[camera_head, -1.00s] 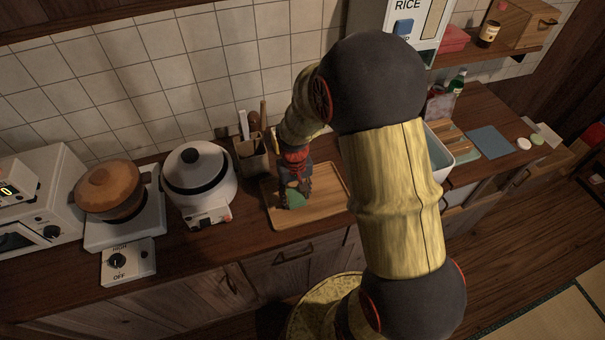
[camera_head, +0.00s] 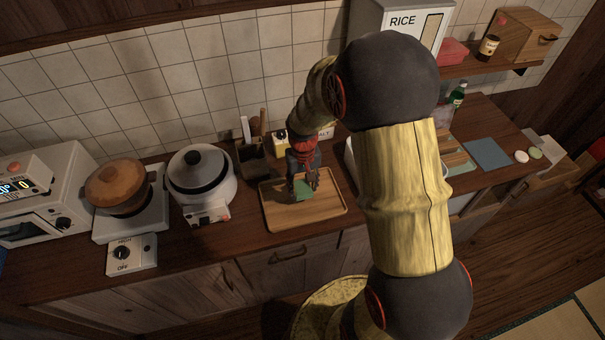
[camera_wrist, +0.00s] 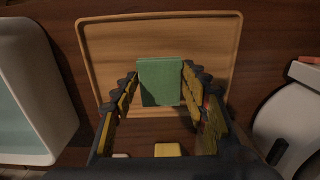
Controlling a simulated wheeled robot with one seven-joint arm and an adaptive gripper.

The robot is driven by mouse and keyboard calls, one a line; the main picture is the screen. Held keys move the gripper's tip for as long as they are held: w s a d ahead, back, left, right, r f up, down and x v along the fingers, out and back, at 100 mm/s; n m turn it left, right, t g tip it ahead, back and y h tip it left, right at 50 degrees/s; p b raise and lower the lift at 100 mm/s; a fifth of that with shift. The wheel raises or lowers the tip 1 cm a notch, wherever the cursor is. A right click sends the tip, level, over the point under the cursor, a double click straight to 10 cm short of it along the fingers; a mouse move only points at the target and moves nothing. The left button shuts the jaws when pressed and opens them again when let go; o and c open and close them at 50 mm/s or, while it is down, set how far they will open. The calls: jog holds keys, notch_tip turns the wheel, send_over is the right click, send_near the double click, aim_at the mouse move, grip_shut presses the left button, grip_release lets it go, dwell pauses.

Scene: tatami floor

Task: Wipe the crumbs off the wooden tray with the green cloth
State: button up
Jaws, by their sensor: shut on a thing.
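The wooden tray (camera_head: 325,212) lies flat on the dark wooden counter; its rim and bare boards also show in the wrist view (camera_wrist: 215,30). My gripper (camera_head: 303,184) points down over the middle of the tray. In the wrist view my gripper (camera_wrist: 160,90) is shut on the green cloth (camera_wrist: 161,82), a small folded piece held between the two fingers. In the head view the cloth (camera_head: 304,191) appears at or just above the tray surface; I cannot tell if it touches. No crumbs can be made out on the visible part of the tray.
A white rice cooker (camera_head: 198,175) stands left of the tray, beside a pot (camera_head: 115,187) on a burner. A utensil holder (camera_head: 252,160) and a yellow-labelled container (camera_head: 281,142) stand behind it. A white basin (camera_wrist: 40,85) lies to the tray's other side.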

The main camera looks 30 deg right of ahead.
jog(key=shift+r+p, duration=0.65)
jog(key=shift+r, duration=0.55)
